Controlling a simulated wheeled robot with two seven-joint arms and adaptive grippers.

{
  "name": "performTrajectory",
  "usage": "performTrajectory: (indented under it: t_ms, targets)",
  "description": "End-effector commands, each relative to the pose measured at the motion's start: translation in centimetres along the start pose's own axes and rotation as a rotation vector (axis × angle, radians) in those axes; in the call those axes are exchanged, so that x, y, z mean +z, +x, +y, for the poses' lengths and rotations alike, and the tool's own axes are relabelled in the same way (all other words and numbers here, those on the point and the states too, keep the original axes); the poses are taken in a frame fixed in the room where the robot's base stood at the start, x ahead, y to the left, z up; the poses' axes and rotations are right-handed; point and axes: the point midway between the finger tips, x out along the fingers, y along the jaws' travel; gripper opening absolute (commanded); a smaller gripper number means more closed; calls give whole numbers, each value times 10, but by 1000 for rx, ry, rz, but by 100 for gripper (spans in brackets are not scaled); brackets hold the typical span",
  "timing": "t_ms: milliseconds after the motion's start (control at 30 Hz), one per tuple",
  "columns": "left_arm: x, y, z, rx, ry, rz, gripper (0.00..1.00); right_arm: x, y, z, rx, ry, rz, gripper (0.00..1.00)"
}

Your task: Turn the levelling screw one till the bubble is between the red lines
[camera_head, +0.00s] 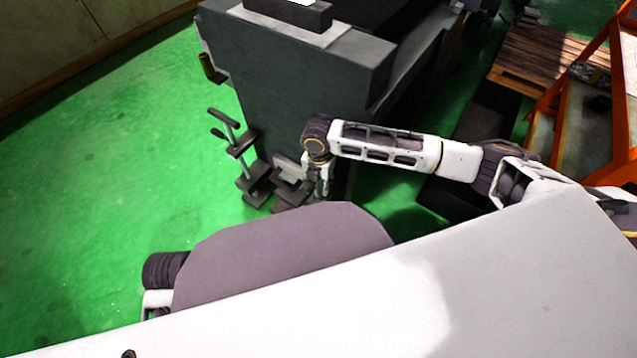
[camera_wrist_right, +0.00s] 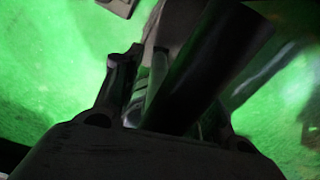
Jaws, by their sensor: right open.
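The levelling screws stand low by the near foot of the dark grey grinder (camera_head: 290,75). One screw with a T-shaped handle (camera_head: 228,132) rises from a foot bracket (camera_head: 255,180) at the left. I cannot tell which one is screw one. My right gripper (camera_head: 321,188) points down beside the grinder's near base. It is open. In the right wrist view a thick dark bar (camera_wrist_right: 215,65) passes between or in front of the fingers of my right gripper (camera_wrist_right: 165,95); contact cannot be told. I make out no bubble or red lines. My left gripper does not show.
Green floor (camera_head: 110,165) is free at the left. An orange frame (camera_head: 575,90) and a wooden pallet (camera_head: 535,60) stand at the right. A brass-coloured knob (camera_head: 207,66) sticks out of the grinder's left side. My own body covers the lower foreground.

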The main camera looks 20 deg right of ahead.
Motion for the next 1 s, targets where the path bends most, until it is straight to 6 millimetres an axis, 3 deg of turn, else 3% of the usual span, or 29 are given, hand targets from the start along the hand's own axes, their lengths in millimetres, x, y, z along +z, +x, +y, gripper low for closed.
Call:
performTrajectory:
  t_ms: [267, 600, 1000]
  targets:
    - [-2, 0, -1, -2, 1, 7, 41, 0, 0, 0, 0, 0, 0, 41]
    - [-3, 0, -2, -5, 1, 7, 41, 0, 0, 0, 0, 0, 0, 0]
    - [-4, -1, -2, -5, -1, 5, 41, 2, 0, 0, -1, -2, 0, 0]
